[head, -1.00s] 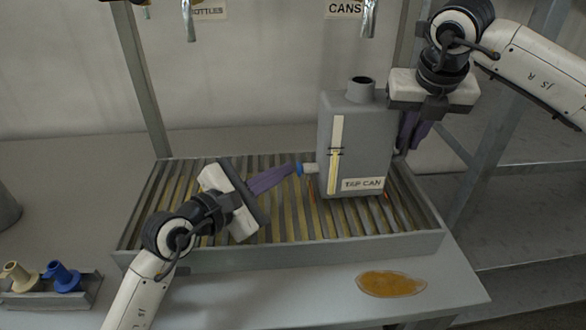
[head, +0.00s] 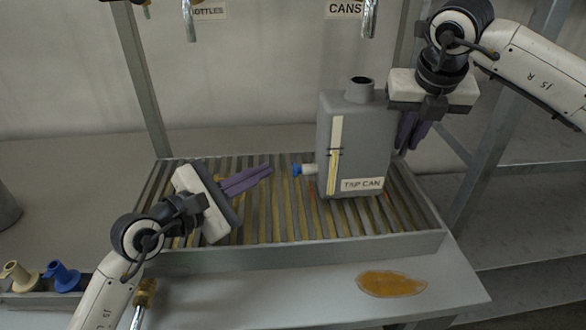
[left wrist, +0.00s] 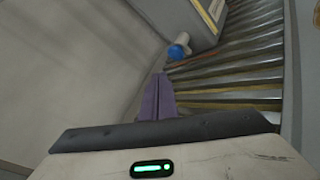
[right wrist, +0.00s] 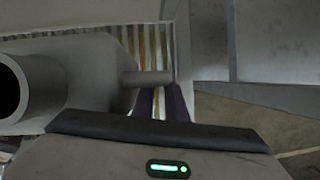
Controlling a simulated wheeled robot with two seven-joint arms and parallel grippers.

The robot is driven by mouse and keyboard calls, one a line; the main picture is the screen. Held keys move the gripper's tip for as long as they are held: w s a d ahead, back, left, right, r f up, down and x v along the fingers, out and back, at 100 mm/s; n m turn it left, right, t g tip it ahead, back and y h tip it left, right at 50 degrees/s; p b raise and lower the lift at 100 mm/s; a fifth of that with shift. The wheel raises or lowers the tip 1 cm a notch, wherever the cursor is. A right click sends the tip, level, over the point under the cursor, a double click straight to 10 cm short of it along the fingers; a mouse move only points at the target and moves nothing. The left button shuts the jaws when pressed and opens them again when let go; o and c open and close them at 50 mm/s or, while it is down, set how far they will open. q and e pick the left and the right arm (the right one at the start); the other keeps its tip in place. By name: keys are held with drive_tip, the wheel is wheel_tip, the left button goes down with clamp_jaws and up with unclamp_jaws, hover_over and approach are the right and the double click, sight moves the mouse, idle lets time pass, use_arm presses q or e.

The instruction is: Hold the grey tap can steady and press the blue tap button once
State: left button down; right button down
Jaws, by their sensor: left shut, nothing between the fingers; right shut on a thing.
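The grey tap can (head: 362,150) stands upright on the slatted rack, with a TAP CAN label and a level strip on its front. Its blue tap button (head: 297,170) sticks out on the can's left side; it also shows in the left wrist view (left wrist: 178,51). My left gripper (head: 270,168) is shut and empty, its purple fingertips a short gap to the left of the button. My right gripper (head: 408,135) is at the can's right side. In the right wrist view its purple fingers (right wrist: 165,103) are shut on the can's grey side handle (right wrist: 148,78).
The slatted rack (head: 300,258) has a raised front rim. An orange puddle (head: 391,284) lies on the bench in front of it. A blue fitting (head: 62,276) and a beige fitting (head: 17,275) stand at the lower left. Metal spouts (head: 369,18) hang above.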

use_arm(q)
drive_tip(key=shift+a, duration=1.3)
use_arm(e)
drive_tip(key=c, duration=1.7)
unclamp_jaws()
drive_tip(key=shift+r, duration=0.1)
